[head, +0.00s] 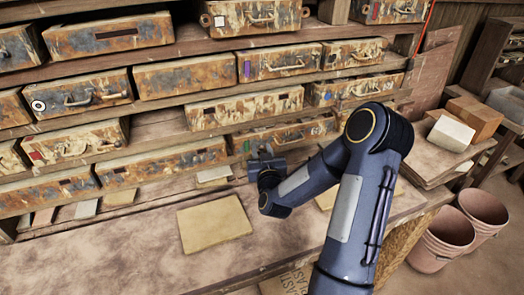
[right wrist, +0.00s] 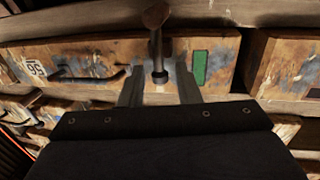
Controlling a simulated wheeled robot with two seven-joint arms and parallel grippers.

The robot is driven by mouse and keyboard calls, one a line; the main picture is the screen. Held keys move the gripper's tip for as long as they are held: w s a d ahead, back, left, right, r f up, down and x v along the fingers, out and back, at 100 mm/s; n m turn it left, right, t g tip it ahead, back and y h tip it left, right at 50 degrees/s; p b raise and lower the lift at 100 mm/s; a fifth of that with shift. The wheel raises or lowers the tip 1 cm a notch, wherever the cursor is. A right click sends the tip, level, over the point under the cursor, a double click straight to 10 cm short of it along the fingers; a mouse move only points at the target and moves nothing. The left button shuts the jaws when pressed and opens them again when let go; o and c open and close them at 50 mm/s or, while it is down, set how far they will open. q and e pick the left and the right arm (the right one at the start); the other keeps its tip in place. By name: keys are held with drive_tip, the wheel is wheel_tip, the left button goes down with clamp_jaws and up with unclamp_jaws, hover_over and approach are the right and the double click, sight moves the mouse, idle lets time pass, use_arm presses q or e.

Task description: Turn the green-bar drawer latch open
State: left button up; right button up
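The green-bar drawer (head: 310,128) is a worn, stained drawer front in the lower row of the rack, just behind my right gripper. Its green bar (right wrist: 200,68) shows clearly in the right wrist view, and its dark handle (right wrist: 88,76) is to the left. A dark rod-like latch (right wrist: 157,52) with a round end stands out in front of the drawer. My right gripper (right wrist: 158,92) is open, with one finger on each side of the latch's lower end and visible gaps between. Contact cannot be told. My left gripper is in neither view.
Other worn drawers (head: 190,78) fill the rack around it, with wooden shelf edges between rows. A tan tile (head: 213,224) lies on the bench (head: 120,250) below. A cardboard box (head: 474,115) and pink buckets (head: 445,238) are at the right.

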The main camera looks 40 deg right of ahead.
sight(250, 150)
drive_tip(key=shift+c, duration=0.3)
clamp_jaws()
drive_tip(key=shift+a+f+n+b, duration=0.2)
drive_tip(key=shift+n+b, duration=0.1)
drive_tip(key=shift+b, duration=0.4)
drive_tip(key=a+n+b, duration=0.1)
drive_tip(key=n+b, duration=0.1)
drive_tip(key=b, duration=0.1)
drive_tip(key=f+n+t+b, duration=0.1)
drive_tip(key=n+b, duration=0.1)
drive_tip(key=b, duration=0.2)
drive_tip(key=w+a+n+b, duration=0.1)
drive_tip(key=n+b, duration=0.1)
drive_tip(key=b, duration=0.2)
drive_tip(key=shift+a+f, duration=0.25)
drive_tip(key=shift+a, duration=0.1)
drive_tip(key=shift+w+a+f+n+t+y+b, duration=0.1)
drive_tip(key=shift+a+f+n+t+y+b, duration=0.45)
drive_tip(key=shift+n+b, duration=1.55)
drive_tip(key=shift+w+a+f+n+t+y+b, duration=0.1)
drive_tip(key=shift+f+n+t+y+b, duration=0.2)
drive_tip(key=shift+f+n+b, duration=1.2)
drive_tip(key=shift+w+a+f+n+t+y+b, duration=0.1)
drive_tip(key=shift+a+n+t+y+b, duration=0.3)
drive_tip(key=shift+n+b, duration=2.25)
drive_tip(key=shift+n+p, duration=0.5)
drive_tip(key=shift+n, duration=0.15)
drive_tip(key=shift+o, duration=0.3)
unclamp_jaws()
